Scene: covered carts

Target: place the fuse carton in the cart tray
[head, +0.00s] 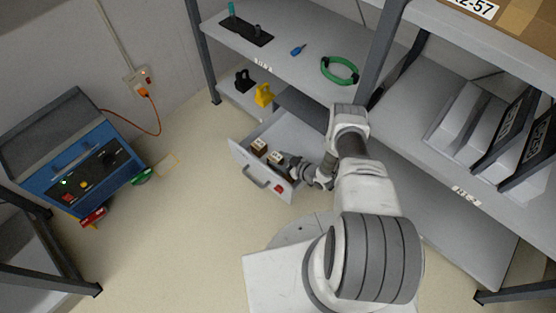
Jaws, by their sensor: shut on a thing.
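Two small brown cartons with pale tops are at the open grey drawer (240,156). One carton (259,147) sits at the left inside it. The other carton (275,157) is at the tips of my gripper (284,159), which is shut on it. It is low, within the drawer's outline; I cannot tell whether it still touches the drawer floor. The labels are too small to read, so I take the held one as the fuse carton. I cannot pick out the cart tray for certain in this view.
A blue cabinet (85,150) with a dark top stands at left, its orange cord running to a wall socket (139,81). Shelf racks (300,60) hold a green ring (339,70) and padlock-shaped items (264,94). Open floor (180,220) lies left of the drawer.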

